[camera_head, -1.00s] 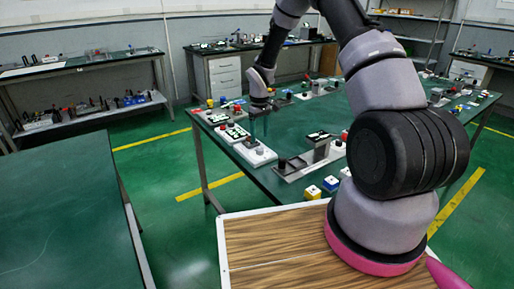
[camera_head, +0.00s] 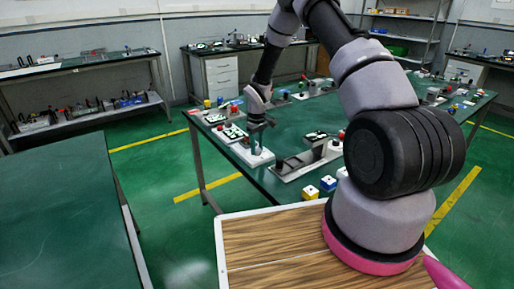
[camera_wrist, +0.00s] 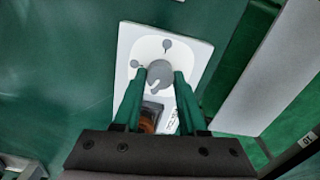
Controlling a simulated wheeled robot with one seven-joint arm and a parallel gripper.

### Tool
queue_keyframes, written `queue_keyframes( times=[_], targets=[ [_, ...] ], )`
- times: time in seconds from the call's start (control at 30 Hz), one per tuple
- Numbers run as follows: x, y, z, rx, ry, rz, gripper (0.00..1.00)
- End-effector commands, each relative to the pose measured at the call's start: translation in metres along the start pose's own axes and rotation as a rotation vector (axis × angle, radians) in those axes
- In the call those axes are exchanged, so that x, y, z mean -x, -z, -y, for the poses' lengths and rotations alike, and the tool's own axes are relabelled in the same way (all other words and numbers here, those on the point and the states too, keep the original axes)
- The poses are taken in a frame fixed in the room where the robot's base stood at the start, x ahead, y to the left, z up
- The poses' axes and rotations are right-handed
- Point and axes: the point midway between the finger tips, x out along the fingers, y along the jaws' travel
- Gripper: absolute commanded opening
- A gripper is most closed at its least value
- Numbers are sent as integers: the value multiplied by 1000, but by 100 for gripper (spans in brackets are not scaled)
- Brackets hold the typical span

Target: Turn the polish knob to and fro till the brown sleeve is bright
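The polish knob (camera_wrist: 160,75) is a round grey knob on a white panel (camera_wrist: 198,54) with grey markings, in the wrist view. My gripper (camera_wrist: 159,72) points down at it, with one green finger on each side of the knob. The fingers stand apart, with a narrow gap seeming to show beside the knob; contact is not clear. The brown sleeve (camera_wrist: 148,122) shows as a small brown patch between the fingers, partly hidden by my gripper's body. In the head view my gripper (camera_head: 257,147) is low over the white panel (camera_head: 241,153), and the knob is mostly hidden.
The panel lies near the left edge of a green table (camera_head: 285,127). Panels with a red knob lie behind. Another green table (camera_head: 60,210) stands at left.

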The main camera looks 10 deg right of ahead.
Motion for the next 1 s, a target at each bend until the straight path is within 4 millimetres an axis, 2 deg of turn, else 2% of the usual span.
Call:
queue_keyframes(
  times=[0.27, 0.43, 1.0],
  targets=[
    [0, 0, 0, -35, -1, 0, 0],
    [0, 0, 0, -118, -1, 0, 0],
    [1, 0, -1, -631, -1, -1, 0]
  ],
)
